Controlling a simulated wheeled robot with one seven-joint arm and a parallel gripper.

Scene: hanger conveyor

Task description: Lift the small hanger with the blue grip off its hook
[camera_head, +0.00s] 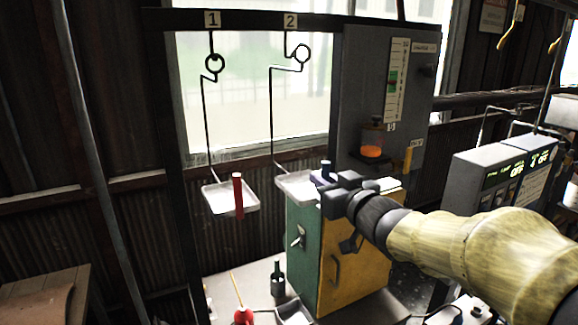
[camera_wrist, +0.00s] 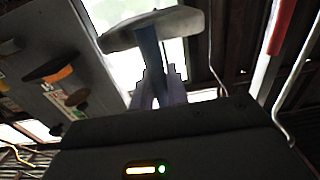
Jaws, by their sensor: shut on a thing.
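The hanger with the blue grip is a thin dark wire (camera_head: 271,115) with a white tray (camera_head: 297,186) at its bottom. Its top ring (camera_head: 301,54) is at the curled end of hook 2 (camera_head: 286,42); I cannot tell whether the hook bears it. The blue grip (camera_head: 326,168) stands at the tray's right side, partly hidden by my gripper (camera_head: 334,188). In the wrist view, my gripper (camera_wrist: 157,85) is shut on the blue grip (camera_wrist: 149,50), under the tray (camera_wrist: 150,28).
A second hanger with a red grip (camera_head: 238,195) and a white tray (camera_head: 218,207) hangs from hook 1 (camera_head: 211,43). A grey panel (camera_head: 355,80) stands close behind at right. A green and yellow cabinet (camera_head: 345,265) is below. Open space lies left of the red-grip hanger.

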